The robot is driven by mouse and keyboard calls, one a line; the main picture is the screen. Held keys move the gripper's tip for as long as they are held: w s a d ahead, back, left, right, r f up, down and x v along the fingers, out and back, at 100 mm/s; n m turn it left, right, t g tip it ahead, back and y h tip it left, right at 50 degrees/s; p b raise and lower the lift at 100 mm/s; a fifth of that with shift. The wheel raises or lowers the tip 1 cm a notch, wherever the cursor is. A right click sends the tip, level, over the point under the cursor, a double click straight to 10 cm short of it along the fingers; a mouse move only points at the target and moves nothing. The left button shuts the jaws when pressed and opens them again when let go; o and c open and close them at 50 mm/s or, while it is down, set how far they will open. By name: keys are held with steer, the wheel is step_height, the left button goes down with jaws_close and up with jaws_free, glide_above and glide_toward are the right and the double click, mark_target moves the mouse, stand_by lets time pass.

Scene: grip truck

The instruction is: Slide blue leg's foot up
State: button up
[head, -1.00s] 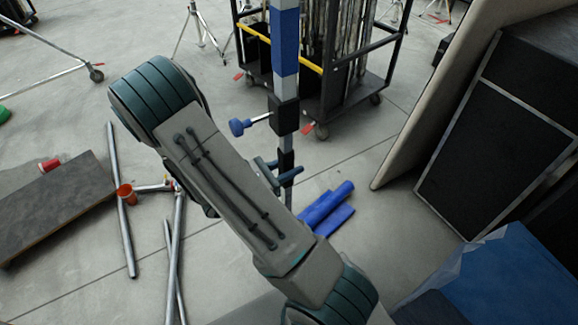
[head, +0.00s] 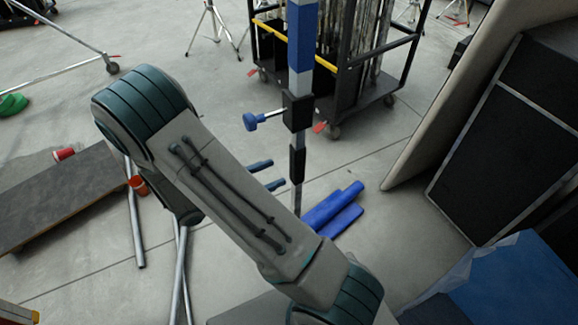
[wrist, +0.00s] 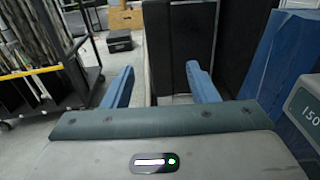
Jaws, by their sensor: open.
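The blue leg (head: 300,55) is an upright pole with blue and pale bands, right of centre in the head view. It carries a black clamp (head: 297,112) with a blue knob (head: 251,121) on its left. Below the clamp is a black sleeve (head: 297,165), then a thin grey lower pole (head: 297,198), whose bottom is partly hidden by my arm. My gripper (head: 278,173) is open and empty, its two blue-grey fingers apart and just left of the sleeve in the picture. The wrist view shows the open fingers (wrist: 160,68) with nothing between them; the leg is not visible there.
Blue rolls (head: 332,208) lie on the floor right of the leg. A black cart (head: 360,115) stands behind it. Black panels (head: 510,130) and a blue-covered block (head: 515,280) are at right. Metal tubes (head: 135,215) and a dark board (head: 65,195) lie at left.

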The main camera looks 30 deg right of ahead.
steer(key=shift+a, duration=2.4)
steer(key=s+d+r+m+g+y, duration=0.4)
steer(key=s+r+m+y, duration=0.3)
steer(key=s+m+y, duration=0.4)
step_height(320, 180, up, 14)
steer(key=a+m+t+y+p, duration=0.2)
steer(key=m+t+y+p, duration=0.4)
steer(key=m+y, duration=0.1)
steer(key=shift+s+m+p, duration=0.15)
steer(key=shift+m+p, duration=0.15)
